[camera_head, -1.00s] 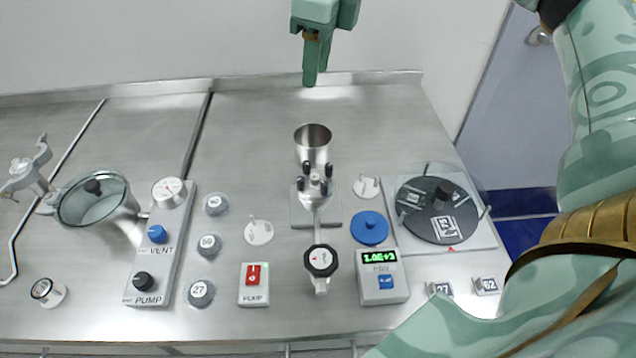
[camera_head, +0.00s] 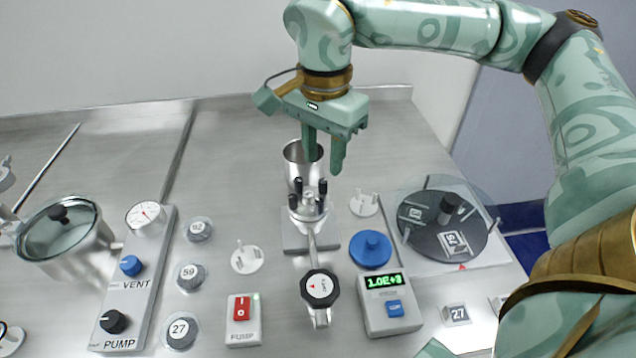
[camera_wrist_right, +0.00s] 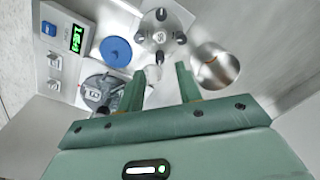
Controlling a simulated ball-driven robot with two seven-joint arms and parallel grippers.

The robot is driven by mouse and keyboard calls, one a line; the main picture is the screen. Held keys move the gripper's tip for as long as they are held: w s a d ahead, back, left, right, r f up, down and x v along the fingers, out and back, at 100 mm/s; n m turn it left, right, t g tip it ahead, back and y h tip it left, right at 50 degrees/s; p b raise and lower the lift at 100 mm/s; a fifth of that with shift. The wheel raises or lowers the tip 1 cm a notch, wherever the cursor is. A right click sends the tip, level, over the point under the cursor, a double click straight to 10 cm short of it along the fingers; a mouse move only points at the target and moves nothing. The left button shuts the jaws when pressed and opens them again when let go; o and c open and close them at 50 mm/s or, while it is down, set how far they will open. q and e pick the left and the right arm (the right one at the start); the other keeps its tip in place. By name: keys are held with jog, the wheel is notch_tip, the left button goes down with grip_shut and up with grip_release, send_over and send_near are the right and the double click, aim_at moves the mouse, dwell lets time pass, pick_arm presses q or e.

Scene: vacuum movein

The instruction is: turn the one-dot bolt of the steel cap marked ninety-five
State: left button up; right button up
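A steel fitting with several black-headed bolts (camera_head: 309,201) stands on a grey block in the middle of the bench. The same steel cap, with bolts around a small centre label, shows in the right wrist view (camera_wrist_right: 160,37). The label and any bolt dots are too small to read. My right gripper (camera_head: 325,158) is above and behind the fitting, near a steel cup (camera_head: 300,168). Its two fingers point down, apart and empty; they also show spread in the right wrist view (camera_wrist_right: 158,85). They do not appear to touch the bolts.
A black-handled valve (camera_head: 320,287) is in front of the fitting. A blue disc (camera_head: 371,248), a gauge box (camera_head: 388,305) and a turntable (camera_head: 445,238) stand right. Numbered caps (camera_head: 188,274), a pump switch (camera_head: 243,318) and a vent panel (camera_head: 136,280) are left.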

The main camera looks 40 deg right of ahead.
aim_at(323, 181)
notch_tip(323, 181, down, 5)
jog(key=shift+f+b, duration=0.1)
jog(key=shift+b, duration=0.7)
pick_arm(q)
jog(key=shift+s+f, duration=0.3)
jog(key=shift+f, duration=0.2)
jog(key=shift+s+f, duration=0.25)
jog(key=shift+f, duration=0.25)
pick_arm(e)
grip_shut()
pick_arm(q)
jog(key=shift+r, duration=0.15)
